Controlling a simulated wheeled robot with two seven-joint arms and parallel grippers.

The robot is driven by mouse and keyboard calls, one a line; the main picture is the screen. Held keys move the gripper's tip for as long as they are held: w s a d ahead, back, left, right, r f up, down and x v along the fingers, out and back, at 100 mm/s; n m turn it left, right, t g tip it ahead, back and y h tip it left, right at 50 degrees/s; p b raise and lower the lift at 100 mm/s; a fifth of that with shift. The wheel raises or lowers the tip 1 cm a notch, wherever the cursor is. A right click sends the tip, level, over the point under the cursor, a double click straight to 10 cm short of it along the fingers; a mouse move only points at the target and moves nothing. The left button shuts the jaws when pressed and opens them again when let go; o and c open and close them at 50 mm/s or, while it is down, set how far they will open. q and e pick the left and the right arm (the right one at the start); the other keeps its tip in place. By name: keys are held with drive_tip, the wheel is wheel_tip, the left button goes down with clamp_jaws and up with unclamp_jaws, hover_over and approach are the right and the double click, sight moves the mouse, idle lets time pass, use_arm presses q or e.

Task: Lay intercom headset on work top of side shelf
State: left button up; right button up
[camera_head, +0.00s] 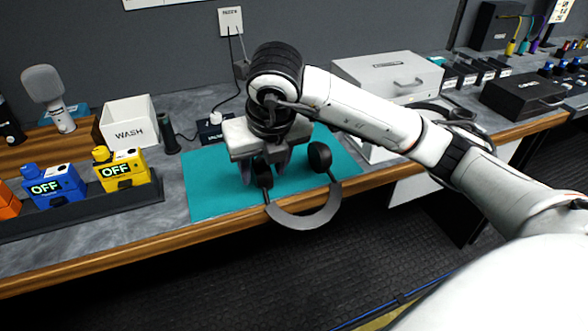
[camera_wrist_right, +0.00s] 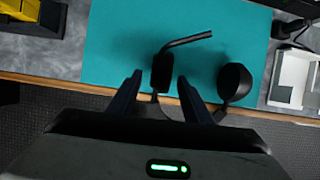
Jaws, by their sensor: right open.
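The black intercom headset (camera_head: 303,218) is at the front edge of the teal mat (camera_head: 215,186), with its headband reaching out past the counter's wooden edge. One ear cup (camera_head: 320,156) is right of my right gripper (camera_head: 264,174). The other ear cup, with the microphone boom, shows in the right wrist view (camera_wrist_right: 162,72) between the tips of my open right gripper (camera_wrist_right: 158,95). Whether the fingers touch it is unclear. My left gripper is not in view. I cannot tell which surface is the side shelf.
Yellow (camera_head: 122,170) and blue (camera_head: 52,187) packs marked OFF stand in a dark rack on the left. A grey case (camera_head: 388,75) and a black case (camera_head: 522,95) stand on the right.

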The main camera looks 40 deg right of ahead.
drive_tip(key=shift+x, duration=1.25)
clamp_jaws()
drive_tip(key=shift+r, duration=0.15)
